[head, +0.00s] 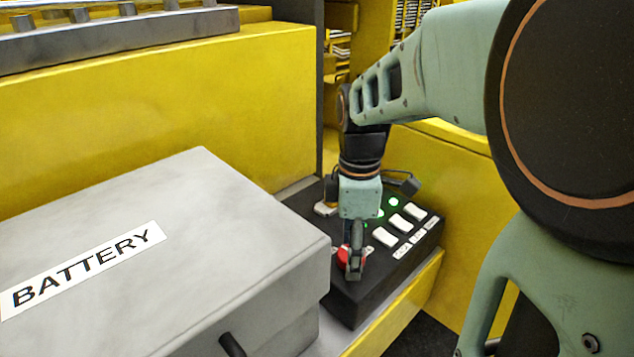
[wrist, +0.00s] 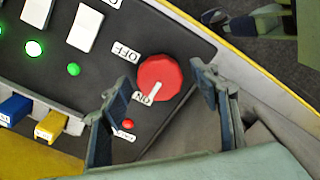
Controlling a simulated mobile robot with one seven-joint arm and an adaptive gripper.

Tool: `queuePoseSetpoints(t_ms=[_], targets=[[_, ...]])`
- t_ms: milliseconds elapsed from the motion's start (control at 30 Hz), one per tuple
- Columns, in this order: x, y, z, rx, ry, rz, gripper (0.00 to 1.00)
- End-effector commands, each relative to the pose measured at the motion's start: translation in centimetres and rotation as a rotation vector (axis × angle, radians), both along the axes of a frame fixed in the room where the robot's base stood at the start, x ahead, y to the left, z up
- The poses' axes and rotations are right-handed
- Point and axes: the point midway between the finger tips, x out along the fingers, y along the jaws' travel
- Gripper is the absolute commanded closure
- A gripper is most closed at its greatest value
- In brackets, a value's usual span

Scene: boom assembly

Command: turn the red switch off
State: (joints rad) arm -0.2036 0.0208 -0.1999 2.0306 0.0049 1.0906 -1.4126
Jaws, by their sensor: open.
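The red switch (wrist: 158,76) is a round red knob on a black control box (head: 352,298). In the wrist view its white pointer mark aims at the ON label (wrist: 146,98); the OFF label (wrist: 127,52) is beside the knob. In the head view the red switch (head: 343,257) is partly hidden behind my gripper (head: 354,272). My gripper (wrist: 160,88) is open, with one finger on each side of the knob in the wrist view. I cannot tell whether the fingers touch it.
White rocker switches (head: 385,237) and lit green lamps (head: 394,202) share the box top. A grey BATTERY box (head: 200,230) stands close on the left. A yellow wall (head: 150,105) rises behind. Blue (wrist: 14,109) and yellow (wrist: 50,127) tabs are at the box's side.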

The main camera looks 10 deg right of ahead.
Motion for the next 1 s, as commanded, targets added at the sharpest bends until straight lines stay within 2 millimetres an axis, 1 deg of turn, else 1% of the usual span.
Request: queuePoseSetpoints(t_ms=[100, 133, 500, 767, 1000], targets=[[0.0, 0.0, 0.01, 0.0, 0.0, 0.0, 0.44], [0.01, 0.0, 0.02, 0.0, 0.0, 0.0, 0.46], [0.01, 0.0, 0.05, 0.0, 0.0, 0.0, 0.86], [0.01, 0.0, 0.06, 0.0, 0.0, -0.026, 0.86], [0.02, -0.06, 0.07, 0.0, 0.0, -0.148, 0.86]])
